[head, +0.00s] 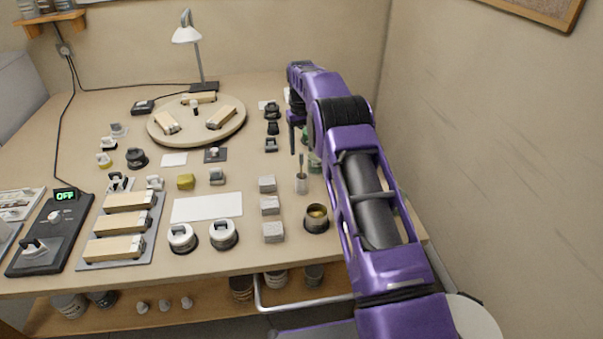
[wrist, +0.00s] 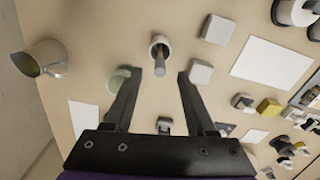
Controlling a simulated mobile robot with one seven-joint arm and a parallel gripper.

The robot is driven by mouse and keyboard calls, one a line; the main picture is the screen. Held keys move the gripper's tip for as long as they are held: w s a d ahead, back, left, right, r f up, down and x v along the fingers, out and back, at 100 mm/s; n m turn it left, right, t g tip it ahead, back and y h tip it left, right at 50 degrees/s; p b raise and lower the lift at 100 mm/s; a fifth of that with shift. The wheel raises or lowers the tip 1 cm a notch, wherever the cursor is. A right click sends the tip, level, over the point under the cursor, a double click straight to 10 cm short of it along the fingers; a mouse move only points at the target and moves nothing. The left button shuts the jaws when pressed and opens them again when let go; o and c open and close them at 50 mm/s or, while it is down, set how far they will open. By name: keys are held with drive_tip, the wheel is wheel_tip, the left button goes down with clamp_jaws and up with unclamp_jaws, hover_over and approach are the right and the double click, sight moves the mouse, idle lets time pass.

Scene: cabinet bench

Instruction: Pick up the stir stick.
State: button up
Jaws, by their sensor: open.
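The stir stick (head: 301,161) stands upright in a small grey cup (head: 301,184) near the right side of the bench. In the wrist view the stick (wrist: 158,64) leans out of the round cup (wrist: 160,41) toward the camera. My gripper (wrist: 160,73) is open and empty, with one finger on each side of the stick's line, apart from it. In the head view my gripper (head: 293,146) hangs just behind and left of the stick, partly hidden by my arm.
A metal pitcher (head: 316,217) stands in front of the cup. Grey blocks (head: 270,206) line its left side. A green object (wrist: 119,79) lies close to my left finger in the wrist view. A wall (head: 480,130) bounds the right.

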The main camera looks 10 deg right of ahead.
sight(302, 155)
wheel_tip(302, 155, down, 4)
drive_tip(key=shift+f+b, duration=0.1)
drive_tip(key=shift+b, duration=0.65)
clamp_jaws()
